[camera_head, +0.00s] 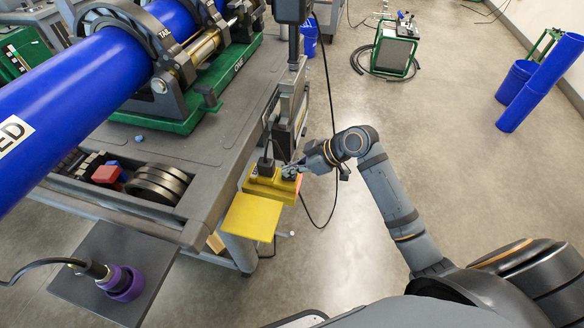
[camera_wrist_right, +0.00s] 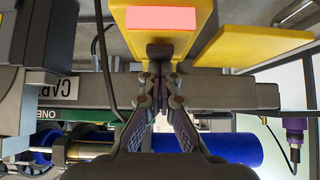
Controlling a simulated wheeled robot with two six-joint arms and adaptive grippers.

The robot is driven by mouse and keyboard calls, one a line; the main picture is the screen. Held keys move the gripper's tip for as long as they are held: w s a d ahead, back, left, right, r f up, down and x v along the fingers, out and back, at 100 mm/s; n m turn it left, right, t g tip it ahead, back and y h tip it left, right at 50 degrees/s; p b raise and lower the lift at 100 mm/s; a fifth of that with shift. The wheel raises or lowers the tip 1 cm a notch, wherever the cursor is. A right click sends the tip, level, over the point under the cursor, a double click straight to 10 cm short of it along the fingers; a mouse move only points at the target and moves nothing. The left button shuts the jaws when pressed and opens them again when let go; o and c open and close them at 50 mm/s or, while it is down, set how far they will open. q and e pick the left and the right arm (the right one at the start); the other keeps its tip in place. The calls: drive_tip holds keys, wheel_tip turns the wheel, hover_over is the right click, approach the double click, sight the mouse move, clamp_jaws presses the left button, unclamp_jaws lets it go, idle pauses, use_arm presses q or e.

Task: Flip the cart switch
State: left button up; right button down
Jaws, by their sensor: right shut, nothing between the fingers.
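The cart's switch box is a yellow box (camera_head: 262,186) on the cart's near right corner, and its yellow body (camera_wrist_right: 140,42) is at the top of the right wrist view. A pinkish-red rectangular switch (camera_wrist_right: 162,18) is on its face. My right gripper (camera_head: 292,172) is at the box's right end, its fingers partly covering it. In the wrist view the closed fingertips (camera_wrist_right: 160,52) are just below the switch and overlap the yellow body; I cannot tell if they touch. Nothing is between them. My left gripper is not in view.
A yellow flap (camera_head: 252,217) sticks out below the box. The grey cart (camera_head: 190,150) carries a large blue pipe (camera_head: 80,90) in clamps. A purple corded tool (camera_head: 122,284) rests on a dark shelf (camera_head: 90,268). A black cable hangs beside the box.

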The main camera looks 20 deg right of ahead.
drive_tip(key=shift+a, duration=0.1)
drive_tip(key=shift+w+a, duration=0.45)
drive_tip(key=shift+a, duration=0.1)
drive_tip(key=shift+r, duration=0.1)
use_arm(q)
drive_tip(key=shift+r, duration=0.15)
use_arm(e)
drive_tip(key=shift+r, duration=0.1)
drive_tip(key=r+p, duration=0.4)
drive_tip(key=p, duration=0.1)
drive_tip(key=shift+w+a+r, duration=0.1)
drive_tip(key=shift+w+r, duration=0.1)
drive_tip(key=shift+w, duration=0.05)
drive_tip(key=v, duration=0.3)
drive_tip(key=shift+s+a+r+b, duration=0.1)
drive_tip(key=shift+s+r+b, duration=0.15)
drive_tip(key=shift+b, duration=0.1)
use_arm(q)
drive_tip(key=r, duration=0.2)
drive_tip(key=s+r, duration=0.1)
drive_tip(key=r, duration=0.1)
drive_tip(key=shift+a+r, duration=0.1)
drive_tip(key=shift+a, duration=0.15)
use_arm(e)
drive_tip(key=v, duration=0.6)
drive_tip(key=shift+w+a+r, duration=0.2)
drive_tip(key=shift+w+r, duration=0.15)
